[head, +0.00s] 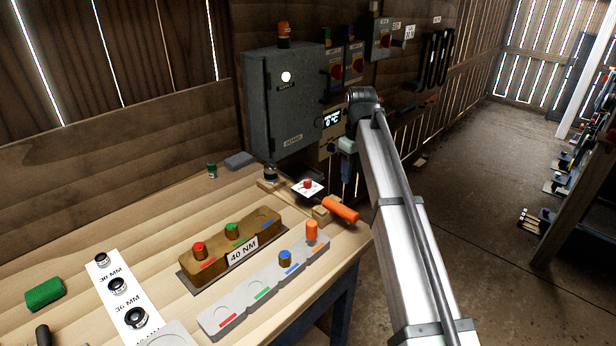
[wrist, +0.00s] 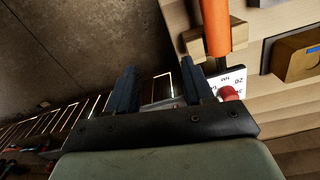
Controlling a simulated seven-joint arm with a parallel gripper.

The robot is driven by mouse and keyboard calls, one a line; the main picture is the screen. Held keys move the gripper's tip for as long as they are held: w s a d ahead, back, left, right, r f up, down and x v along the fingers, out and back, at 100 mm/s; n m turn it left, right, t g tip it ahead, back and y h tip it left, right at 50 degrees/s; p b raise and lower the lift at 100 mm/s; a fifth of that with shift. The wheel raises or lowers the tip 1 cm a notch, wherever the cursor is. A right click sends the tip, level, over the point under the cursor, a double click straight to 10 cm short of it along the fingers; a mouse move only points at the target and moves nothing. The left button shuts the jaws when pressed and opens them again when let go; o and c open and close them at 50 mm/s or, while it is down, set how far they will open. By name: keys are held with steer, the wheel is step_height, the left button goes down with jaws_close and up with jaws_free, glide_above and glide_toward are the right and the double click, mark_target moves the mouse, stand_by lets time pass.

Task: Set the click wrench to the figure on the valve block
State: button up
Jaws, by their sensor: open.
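The valve block (head: 262,221) is a brown block with red, green and blue marks; its white label reads 40 NM. The click wrench's orange handle (head: 341,210) lies on a wooden rest at the bench's right edge. A white card (head: 298,187) with a red knob (head: 308,184) is at the wrench's far end. My gripper (head: 347,174) is beyond the wrench, near the card. In the wrist view, its fingers (wrist: 161,68) are apart and empty. The handle (wrist: 217,25) and red knob (wrist: 229,93) show right of them; the card's (wrist: 240,76) lettering is partly hidden and unclear.
A grey tray (head: 262,292) with coloured marks lies in front of the valve block. A white strip (head: 118,270) with several sockets is at left, near a green object (head: 44,293). A grey cabinet (head: 284,105) stands behind. The floor (head: 480,190) is open at right.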

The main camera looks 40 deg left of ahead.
mark_target(307, 180)
steer(key=s+a+r+n, duration=0.3)
steer(key=s+a+r, duration=0.5)
steer(key=a+r, duration=0.25)
steer(key=f, duration=1.3)
steer(key=shift+s+d, duration=0.15)
steer(key=shift+d, duration=0.05)
steer(key=shift+c, duration=0.5)
jaws_close()
